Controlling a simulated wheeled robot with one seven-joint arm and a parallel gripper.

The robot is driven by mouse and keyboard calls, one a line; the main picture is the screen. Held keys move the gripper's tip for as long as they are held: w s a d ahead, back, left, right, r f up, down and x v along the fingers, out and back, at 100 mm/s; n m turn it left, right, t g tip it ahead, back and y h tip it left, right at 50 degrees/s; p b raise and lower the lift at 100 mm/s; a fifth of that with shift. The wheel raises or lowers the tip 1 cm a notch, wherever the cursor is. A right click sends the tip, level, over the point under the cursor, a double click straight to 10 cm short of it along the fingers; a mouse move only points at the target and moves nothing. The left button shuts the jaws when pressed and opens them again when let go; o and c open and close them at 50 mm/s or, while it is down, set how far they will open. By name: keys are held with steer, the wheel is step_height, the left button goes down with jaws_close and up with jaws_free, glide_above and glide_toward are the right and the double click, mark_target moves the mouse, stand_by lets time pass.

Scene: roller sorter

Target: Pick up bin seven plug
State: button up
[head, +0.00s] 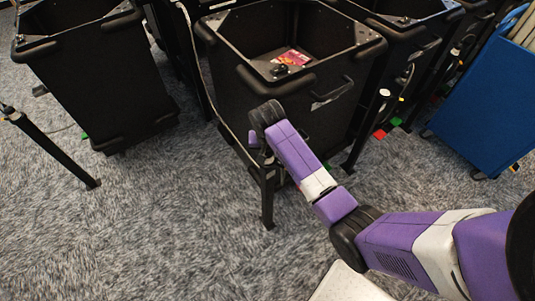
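I cannot make out for certain which thing is the bin seven plug, and no bin number is readable. A black bin (235,92) stands at centre, with a magenta-and-yellow packet (293,57) inside. A small dark knob-like piece (281,70) sits on its near rim corner. My purple arm reaches in from the lower right. My gripper (265,155) is at the arm's far end, low beside the bin's near corner and a thin black post (267,205). My wrist hides most of it, so its fingers and anything between them do not show clearly.
Another black bin (95,85) stands at the left, and one (395,15) at the upper right. A blue bin (488,105) is at the right. A slanted black leg (55,150) stands at the left. Grey carpet (150,235) is clear at the lower left.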

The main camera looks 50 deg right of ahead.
jaws_close()
step_height(320, 180, up, 20)
steer(key=p, duration=0.2)
stand_by(0.4)
